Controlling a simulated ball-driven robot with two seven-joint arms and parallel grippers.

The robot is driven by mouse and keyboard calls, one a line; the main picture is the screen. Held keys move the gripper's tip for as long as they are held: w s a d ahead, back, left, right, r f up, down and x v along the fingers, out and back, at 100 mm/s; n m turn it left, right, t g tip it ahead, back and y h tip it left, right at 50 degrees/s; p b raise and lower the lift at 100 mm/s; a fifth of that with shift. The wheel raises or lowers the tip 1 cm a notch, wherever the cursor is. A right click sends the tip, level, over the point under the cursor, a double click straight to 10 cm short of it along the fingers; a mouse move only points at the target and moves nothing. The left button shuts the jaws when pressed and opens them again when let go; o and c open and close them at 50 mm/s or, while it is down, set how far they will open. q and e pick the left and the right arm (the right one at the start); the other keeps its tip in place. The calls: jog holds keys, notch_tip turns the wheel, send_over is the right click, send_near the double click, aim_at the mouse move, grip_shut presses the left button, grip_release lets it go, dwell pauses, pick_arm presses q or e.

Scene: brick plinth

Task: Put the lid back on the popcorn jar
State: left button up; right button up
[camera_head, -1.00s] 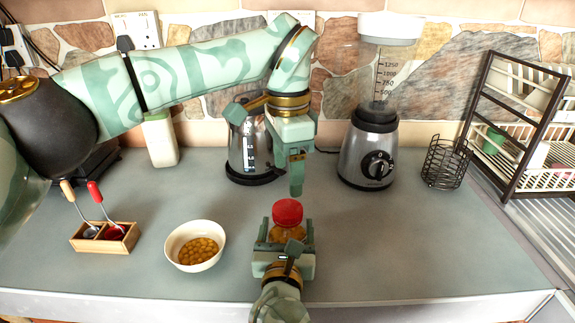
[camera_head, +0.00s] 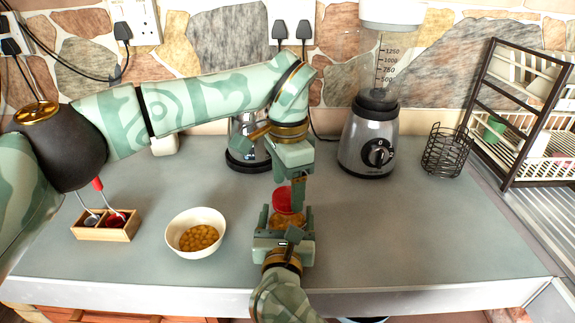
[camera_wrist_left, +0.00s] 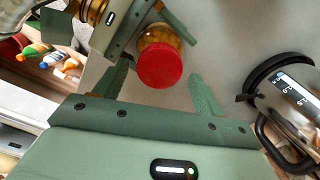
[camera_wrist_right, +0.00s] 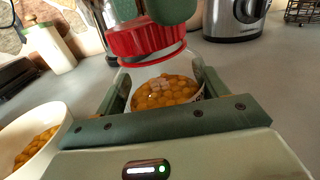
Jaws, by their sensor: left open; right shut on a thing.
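The popcorn jar (camera_wrist_right: 165,93) is clear, with yellow-orange contents, and stands upright in my right gripper (camera_head: 286,215), which is shut on its body. The red lid (camera_head: 284,201) is at the jar's mouth; it also shows in the right wrist view (camera_wrist_right: 146,42), looking slightly tilted. I cannot tell whether it is fully seated. My left gripper (camera_head: 297,195) points down at the lid and is open. In the left wrist view the lid (camera_wrist_left: 160,65) lies between its spread fingers, with gaps on both sides. A left finger hides part of the lid in the head view.
A white bowl (camera_head: 181,250) of yellow balls stands left of the jar, beside a wooden holder (camera_head: 122,234) with utensils. A kettle (camera_head: 246,160), partly behind my left arm, and a blender (camera_head: 357,145) stand behind. The counter right of the jar is clear.

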pick_arm(q)
jog(key=shift+f, duration=0.7)
